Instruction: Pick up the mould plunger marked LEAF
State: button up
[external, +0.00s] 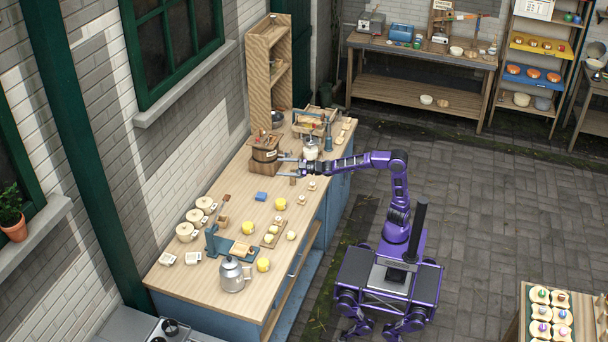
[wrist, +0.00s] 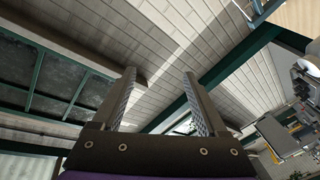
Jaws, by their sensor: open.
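My gripper (external: 287,168) is over the wooden counter, close to the right side of a wooden churn (external: 265,154). In the wrist view my gripper (wrist: 160,75) is open with nothing between its fingers. Small pale wooden pieces, possibly mould plungers, stand near the counter's right edge, one just right of my gripper (external: 312,185) and one nearer the front (external: 301,199). Several similar pieces stand farther back (external: 347,124). No marking is readable, so I cannot tell which is LEAF. The wrist view looks up at wall and window and shows no plunger.
A glass jar (external: 311,152) stands behind my gripper, with a blue-sided crate (external: 313,124) beyond. A tall wooden shelf (external: 257,83) stands behind.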

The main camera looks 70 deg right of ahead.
jog(key=a+f+m+h, duration=0.1)
jog(key=a+f+m, duration=0.3)
jog(key=f, duration=0.5)
jog(key=m+g+h+p, duration=0.2)
jog(key=m+g+h, duration=0.2)
jog(key=m+h, duration=0.9)
send_near(303, 199)
jog(key=x, duration=1.1)
jog(key=shift+w+d+f, duration=0.1)
jog(key=shift+w+d, duration=0.15)
jog(key=shift+c, duration=0.2)
grip_shut()
